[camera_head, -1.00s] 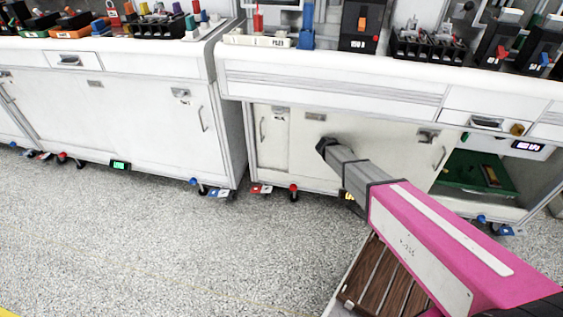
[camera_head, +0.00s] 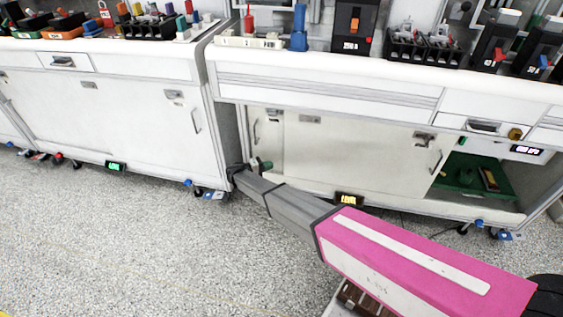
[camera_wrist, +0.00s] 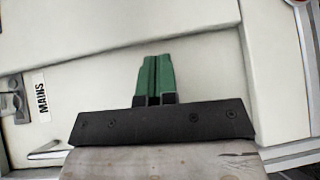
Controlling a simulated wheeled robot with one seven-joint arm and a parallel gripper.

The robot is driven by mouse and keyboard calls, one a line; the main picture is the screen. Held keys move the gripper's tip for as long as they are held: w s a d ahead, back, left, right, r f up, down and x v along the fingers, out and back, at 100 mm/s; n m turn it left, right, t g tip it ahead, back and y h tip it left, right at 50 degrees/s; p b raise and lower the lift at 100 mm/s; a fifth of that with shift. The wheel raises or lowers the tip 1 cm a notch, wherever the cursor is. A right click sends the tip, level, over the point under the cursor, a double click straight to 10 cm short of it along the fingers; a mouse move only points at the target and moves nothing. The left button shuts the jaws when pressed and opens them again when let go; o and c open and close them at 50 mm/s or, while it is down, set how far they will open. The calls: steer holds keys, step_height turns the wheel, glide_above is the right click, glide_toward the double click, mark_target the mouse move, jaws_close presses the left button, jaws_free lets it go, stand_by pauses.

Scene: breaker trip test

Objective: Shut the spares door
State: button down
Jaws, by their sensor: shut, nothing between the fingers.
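The right cabinet has a large white door panel (camera_head: 360,155) with a handle near its right edge. Right of it the cabinet is open and shows a green interior (camera_head: 470,178). A narrower white panel (camera_head: 269,140) with a handle shows at the left end. No door lettering is readable in the head view, so I cannot tell which is the spares door. My gripper (camera_head: 262,164) is low before the cabinet's left end, its green fingers shut and empty. In the wrist view the fingers (camera_wrist: 155,78) point at a white panel (camera_wrist: 205,75) with a MAINS label; contact is unclear.
The left cabinet (camera_head: 130,115) stands close by, with a narrow gap between the two. A yellow-lit display (camera_head: 348,199) sits under the right cabinet. Breakers and switches crowd the worktops. Speckled floor (camera_head: 130,235) is clear in front at left.

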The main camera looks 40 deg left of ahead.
mark_target(393, 179)
steer(key=s+a+f+t+y, duration=0.1)
steer(key=s+a+f+t, duration=0.1)
steer(key=s+a, duration=0.35)
steer(key=shift+n, duration=0.4)
steer(key=x, duration=0.9)
steer(key=shift+w+a+r, duration=0.2)
steer(key=shift+a+r, duration=0.05)
steer(key=w+d, duration=0.1)
steer(key=d, duration=0.2)
steer(key=shift+w, duration=0.4)
steer(key=shift+w+d, duration=0.3)
steer(key=shift+d, duration=0.25)
steer(key=w+d, duration=0.7)
steer(key=d, duration=0.9)
steer(key=w+d, duration=0.7)
steer(key=d, duration=1)
steer(key=w+d, duration=0.7)
steer(key=d, duration=0.9)
steer(key=shift+w+d, duration=0.15)
steer(key=shift+d, duration=0.2)
steer(key=shift+d, duration=0.1)
